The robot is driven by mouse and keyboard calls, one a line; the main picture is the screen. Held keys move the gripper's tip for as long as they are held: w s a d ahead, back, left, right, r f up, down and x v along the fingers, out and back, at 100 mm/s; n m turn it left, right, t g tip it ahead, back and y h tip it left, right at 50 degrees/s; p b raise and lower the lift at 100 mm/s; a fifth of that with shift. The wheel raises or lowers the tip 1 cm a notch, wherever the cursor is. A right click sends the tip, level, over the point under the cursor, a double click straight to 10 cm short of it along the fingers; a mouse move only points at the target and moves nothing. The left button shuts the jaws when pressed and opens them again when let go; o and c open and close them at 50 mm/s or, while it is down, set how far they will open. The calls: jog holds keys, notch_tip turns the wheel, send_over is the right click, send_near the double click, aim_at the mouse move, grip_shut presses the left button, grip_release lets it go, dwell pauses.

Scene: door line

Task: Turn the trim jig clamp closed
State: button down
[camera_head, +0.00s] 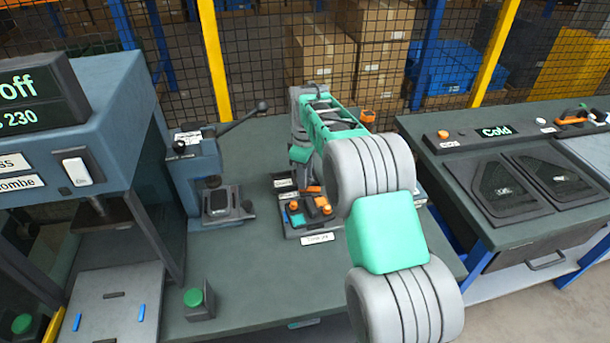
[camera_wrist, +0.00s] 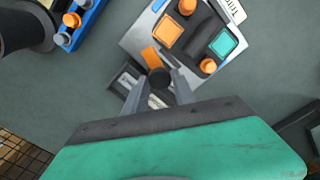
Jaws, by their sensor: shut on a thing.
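The trim jig (camera_head: 292,232) is a grey plate on the bench with orange knobs, a teal square and a dark bar across it. It also shows in the wrist view (camera_wrist: 137,42). Its clamp has a dark round knob (camera_wrist: 159,78) and an orange piece (camera_wrist: 151,57) beside the knob, at the plate's near edge in the wrist view. My gripper (camera_wrist: 160,84) has its two grey fingers shut on the dark knob, one on each side. In the head view my gripper is over the jig's far side, with the fingers mostly hidden and an orange bit (camera_head: 311,189) showing beside them.
A lever press (camera_head: 195,170) with a long black handle stands left of the jig. A green button box (camera_head: 199,302) is at the bench front. A station with dark panels (camera_head: 500,190) is at right. A blue holder (camera_wrist: 84,22) lies near the jig.

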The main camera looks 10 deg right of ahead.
jog(key=m, duration=0.7)
jog(key=shift+r, duration=0.1)
jog(key=m, duration=0.3)
jog(key=shift+m, duration=2.1)
jog(key=c, duration=1)
grip_release()
jog(key=shift+c, duration=0.2)
notch_tip(320, 180, up, 8)
jog(key=shift+f, duration=0.15)
